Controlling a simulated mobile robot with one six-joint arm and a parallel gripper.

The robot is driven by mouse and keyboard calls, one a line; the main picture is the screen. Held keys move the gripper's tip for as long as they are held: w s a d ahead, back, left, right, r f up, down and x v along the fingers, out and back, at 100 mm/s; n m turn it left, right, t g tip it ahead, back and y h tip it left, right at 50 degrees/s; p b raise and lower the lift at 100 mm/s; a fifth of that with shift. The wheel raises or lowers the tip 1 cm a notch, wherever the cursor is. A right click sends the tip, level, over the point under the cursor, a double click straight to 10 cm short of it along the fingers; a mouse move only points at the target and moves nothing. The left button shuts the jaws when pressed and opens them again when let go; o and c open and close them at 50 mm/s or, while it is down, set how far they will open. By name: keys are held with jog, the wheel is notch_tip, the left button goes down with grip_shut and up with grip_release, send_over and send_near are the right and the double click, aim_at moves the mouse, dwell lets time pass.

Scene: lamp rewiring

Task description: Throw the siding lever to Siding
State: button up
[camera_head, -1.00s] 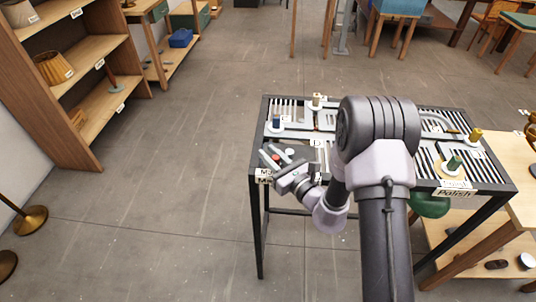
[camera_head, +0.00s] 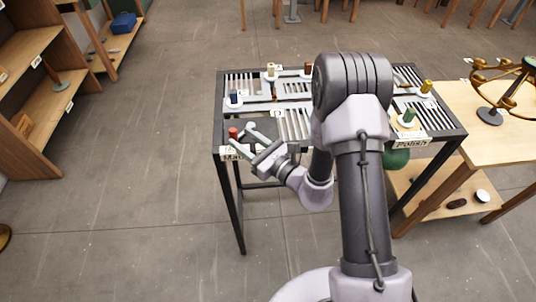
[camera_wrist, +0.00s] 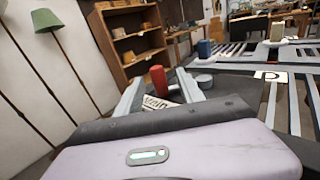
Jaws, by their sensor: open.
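A red upright knob (camera_head: 233,132), which looks like the siding lever's handle, stands at the near left corner of the slatted track table (camera_head: 462,131). A label reading roughly "Main" (camera_head: 230,154) is on the edge below it. My gripper (camera_head: 241,137) is open and empty, low over that corner, its fingers pointing left towards the knob. In the wrist view the red knob (camera_wrist: 158,80) shows between the two open fingertips (camera_wrist: 159,86), a little beyond them. I cannot tell whether either finger touches it. The lever's foot is hidden.
A grey round piece (camera_wrist: 203,82) sits right of the knob in the wrist view. A blue spool (camera_head: 234,97) and a cream spool (camera_head: 271,70) stand farther back. A gold chandelier (camera_head: 490,115) is on the wooden table at right. The floor left of the track table is clear.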

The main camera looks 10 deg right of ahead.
jog(key=v, duration=1.2)
